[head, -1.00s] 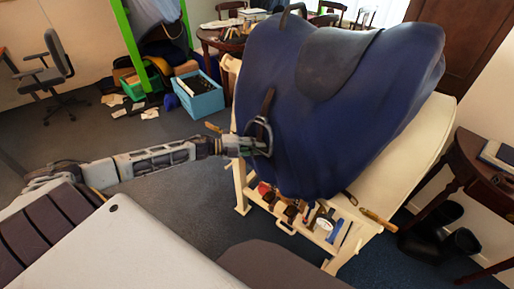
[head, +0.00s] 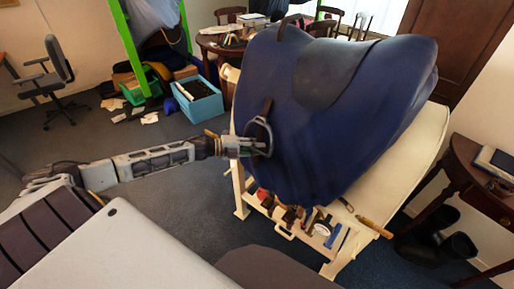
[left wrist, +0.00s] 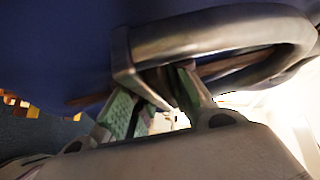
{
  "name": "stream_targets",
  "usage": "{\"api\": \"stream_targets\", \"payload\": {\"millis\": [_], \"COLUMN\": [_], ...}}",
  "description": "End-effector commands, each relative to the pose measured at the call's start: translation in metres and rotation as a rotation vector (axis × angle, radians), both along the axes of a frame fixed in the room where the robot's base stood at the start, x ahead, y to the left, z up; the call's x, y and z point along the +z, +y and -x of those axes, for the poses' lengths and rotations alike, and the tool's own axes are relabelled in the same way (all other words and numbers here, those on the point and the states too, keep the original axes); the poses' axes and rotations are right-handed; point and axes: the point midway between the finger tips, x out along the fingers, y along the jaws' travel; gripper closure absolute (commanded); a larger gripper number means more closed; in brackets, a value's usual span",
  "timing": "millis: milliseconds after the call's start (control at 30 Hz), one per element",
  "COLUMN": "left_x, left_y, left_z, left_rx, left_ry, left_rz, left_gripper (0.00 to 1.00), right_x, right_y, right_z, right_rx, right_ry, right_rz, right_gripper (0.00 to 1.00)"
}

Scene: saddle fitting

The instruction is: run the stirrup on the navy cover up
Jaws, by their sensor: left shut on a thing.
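The navy cover (head: 330,130) lies over a saddle on a cream stand. A metal stirrup (head: 266,137) hangs against its left side on a short dark leather (head: 266,106). My left gripper (head: 258,146) is at the stirrup and shut on it. In the left wrist view the stirrup (left wrist: 215,35) arches large across the top, with my left gripper's green-padded fingers (left wrist: 160,100) at its near end. The exact contact between fingers and metal is partly hidden. My right gripper is not in view.
The cream stand (head: 240,190) has a lower tray with brushes and small bottles. A wooden-handled tool (head: 374,227) sticks out at its right. A dark side table (head: 470,170) and black boots (head: 455,247) stand at the right. A blue crate (head: 200,104) is on the floor behind.

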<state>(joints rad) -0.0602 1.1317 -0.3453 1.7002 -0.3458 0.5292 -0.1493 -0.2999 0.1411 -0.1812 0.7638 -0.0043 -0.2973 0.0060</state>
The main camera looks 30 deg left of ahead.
Motion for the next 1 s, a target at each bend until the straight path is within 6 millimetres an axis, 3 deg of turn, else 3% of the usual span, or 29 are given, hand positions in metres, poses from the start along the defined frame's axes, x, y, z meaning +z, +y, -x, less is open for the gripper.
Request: {"api": "stream_targets", "payload": {"millis": [233, 267, 400, 1000], "left_x": [0.0033, 0.0034, 0.0025, 0.0005], "left_y": [0.0017, 0.0016, 0.0012, 0.0038], "left_z": [-0.0022, -0.0021, -0.0016, 0.0031], "left_rx": [0.004, 0.004, 0.002, 0.001], "left_ry": [-0.005, -0.005, -0.004, 0.000], "left_rz": [0.000, 0.000, 0.000, 0.000], "left_gripper": [1.00, 0.77, 0.59, 0.59], "right_x": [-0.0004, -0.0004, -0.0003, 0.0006], "right_y": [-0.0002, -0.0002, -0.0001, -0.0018], "right_z": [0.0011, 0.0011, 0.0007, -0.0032], "right_rx": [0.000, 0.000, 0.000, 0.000], "right_ry": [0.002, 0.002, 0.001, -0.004], "right_rz": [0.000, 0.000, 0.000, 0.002], "right_gripper": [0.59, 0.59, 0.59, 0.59]}}
